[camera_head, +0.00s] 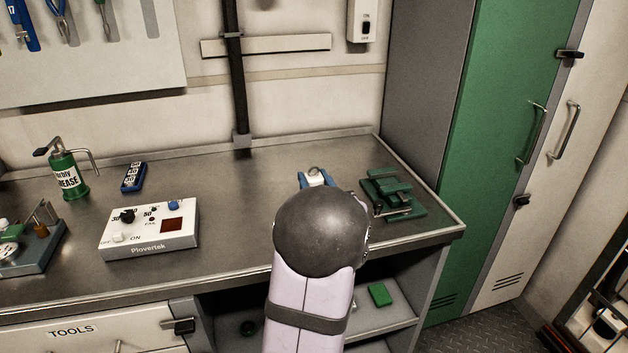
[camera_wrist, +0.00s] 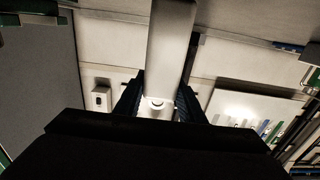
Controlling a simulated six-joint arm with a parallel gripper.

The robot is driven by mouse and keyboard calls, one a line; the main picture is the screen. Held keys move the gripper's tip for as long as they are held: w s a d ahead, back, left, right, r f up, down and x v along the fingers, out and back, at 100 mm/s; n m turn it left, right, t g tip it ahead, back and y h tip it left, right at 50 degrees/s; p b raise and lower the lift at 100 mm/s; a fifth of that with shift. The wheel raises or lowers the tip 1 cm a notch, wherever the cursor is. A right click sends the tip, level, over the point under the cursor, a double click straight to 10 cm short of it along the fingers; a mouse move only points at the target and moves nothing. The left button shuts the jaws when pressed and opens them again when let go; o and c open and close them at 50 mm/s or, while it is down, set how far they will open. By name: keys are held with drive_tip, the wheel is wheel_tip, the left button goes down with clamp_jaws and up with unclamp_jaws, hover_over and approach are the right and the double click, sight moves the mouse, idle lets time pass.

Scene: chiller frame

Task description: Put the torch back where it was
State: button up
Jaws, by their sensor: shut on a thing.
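My gripper (camera_head: 316,180) is over the right part of the worktop, mostly hidden behind my own rounded wrist in the head view. Its fingers are shut on a pale, long thing that appears to be the torch (camera_wrist: 170,50). In the wrist view the torch lies between the two dark fingers (camera_wrist: 157,100) and extends away to the top edge, with a ring at its near end. In the head view only a small pale part of the torch (camera_head: 315,174) with a ring shows between blue fingertips. I cannot tell whether it touches the worktop.
A green clamp-like device (camera_head: 392,192) stands close right of my gripper. A white control box (camera_head: 150,228), a blue meter (camera_head: 133,177) and a green grease can (camera_head: 68,174) stand to the left. A dark post (camera_head: 238,80) rises at the back. The worktop between box and gripper is clear.

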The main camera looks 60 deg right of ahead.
drive_tip(key=o, duration=1.3)
drive_tip(key=shift+f, duration=0.1)
drive_tip(key=shift+r+p, duration=0.3)
drive_tip(key=b+v, duration=0.1)
drive_tip(key=v, duration=1.1)
drive_tip(key=shift+f, duration=0.1)
